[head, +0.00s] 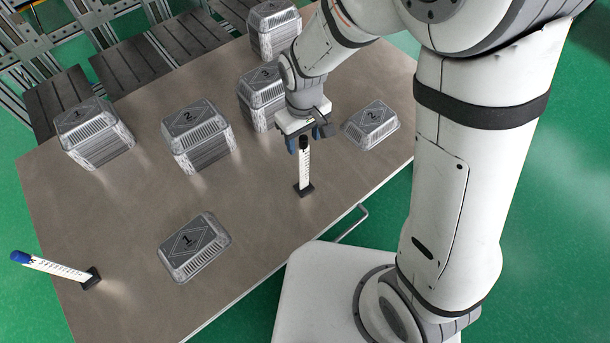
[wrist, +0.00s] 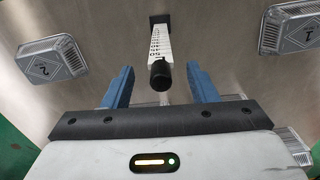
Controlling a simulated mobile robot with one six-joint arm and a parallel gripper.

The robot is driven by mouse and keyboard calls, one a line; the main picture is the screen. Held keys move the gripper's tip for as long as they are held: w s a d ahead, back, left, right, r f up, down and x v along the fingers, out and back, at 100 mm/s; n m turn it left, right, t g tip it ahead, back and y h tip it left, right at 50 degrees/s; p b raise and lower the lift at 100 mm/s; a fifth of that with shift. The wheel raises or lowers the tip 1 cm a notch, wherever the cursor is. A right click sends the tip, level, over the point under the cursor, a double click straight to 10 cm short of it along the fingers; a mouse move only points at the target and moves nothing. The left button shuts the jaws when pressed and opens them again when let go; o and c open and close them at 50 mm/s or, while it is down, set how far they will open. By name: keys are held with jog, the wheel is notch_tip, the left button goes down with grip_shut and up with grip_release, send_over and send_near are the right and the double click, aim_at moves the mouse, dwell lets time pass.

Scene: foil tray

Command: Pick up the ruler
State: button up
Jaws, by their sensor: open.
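A white ruler (head: 303,172) with dark markings and a black top stands upright in a small black base on the table, below my gripper (head: 306,140). In the wrist view the ruler (wrist: 161,45) stands between and beyond the two blue fingers of my gripper (wrist: 160,85). The fingers are spread, with a gap on each side of the ruler's black top. A second white ruler (head: 55,267) with a blue top stands in a black base at the table's left front corner, well away from my gripper.
A foil tray marked 1 (head: 195,247) lies at the front middle and one marked 2 (head: 372,125) lies right of the near ruler. Taller foil stacks (head: 197,137) stand along the back. The table (head: 110,215) is clear between the left ruler and the stacks.

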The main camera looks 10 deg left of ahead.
send_over(304, 166)
notch_tip(304, 166, down, 5)
jog(key=shift+w, duration=0.15)
jog(key=shift+c, duration=0.5)
grip_shut()
jog(key=shift+r, duration=0.1)
